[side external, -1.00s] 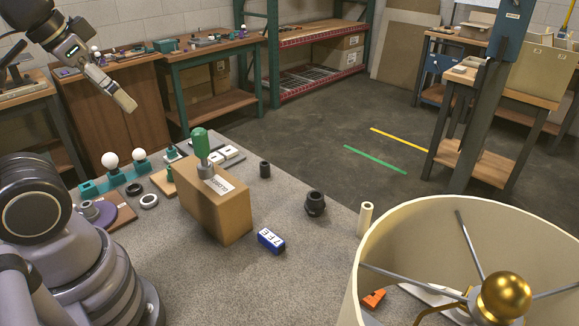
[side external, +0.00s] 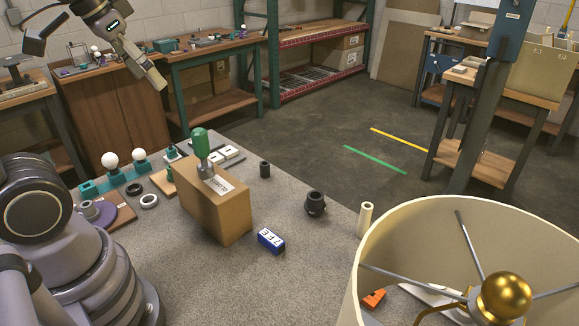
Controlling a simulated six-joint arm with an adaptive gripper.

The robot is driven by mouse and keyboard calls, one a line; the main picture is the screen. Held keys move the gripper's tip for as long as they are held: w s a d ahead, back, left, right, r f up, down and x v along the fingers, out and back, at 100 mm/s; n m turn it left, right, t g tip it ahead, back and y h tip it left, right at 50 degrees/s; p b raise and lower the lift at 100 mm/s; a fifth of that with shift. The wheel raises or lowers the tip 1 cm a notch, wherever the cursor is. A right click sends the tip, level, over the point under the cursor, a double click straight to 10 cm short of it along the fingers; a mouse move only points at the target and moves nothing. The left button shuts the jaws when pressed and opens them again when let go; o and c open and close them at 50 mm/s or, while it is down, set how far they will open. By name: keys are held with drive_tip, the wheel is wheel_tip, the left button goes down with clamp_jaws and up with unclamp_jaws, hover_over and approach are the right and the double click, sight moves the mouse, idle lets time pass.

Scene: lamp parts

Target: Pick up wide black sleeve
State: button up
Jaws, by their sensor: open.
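The wide black sleeve (side external: 315,203) stands on the grey table, right of the cardboard box, in the side external view. It is short and dark, with a wider body low down. A narrower black sleeve (side external: 265,169) stands farther back and to the left. My gripper (side external: 158,82) is at the upper left, in the air, well above the table and far from both sleeves. It is seen from the side and holds nothing that I can see.
A white tube (side external: 366,219) stands near a large lampshade (side external: 400,232) at the right. Bulbs and rings sit at the left.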

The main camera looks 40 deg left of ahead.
drive_tip(key=w+a+f+g, duration=0.1)
drive_tip(key=w+a+f, duration=0.15)
drive_tip(key=w, duration=1.15)
drive_tip(key=g, duration=0.3)
hover_over(264, 163)
drive_tip(key=s, duration=0.2)
wheel_tip(264, 163, down, 22)
drive_tip(key=f, duration=0.3)
drive_tip(key=w+f, duration=0.1)
drive_tip(key=f, duration=0.7)
drive_tip(key=shift+w+f, duration=0.2)
drive_tip(key=shift+w, duration=0.2)
wheel_tip(264, 163, down, 6)
drive_tip(key=shift+w+r, duration=0.15)
drive_tip(key=shift+r, duration=0.05)
drive_tip(key=c, duration=1.1)
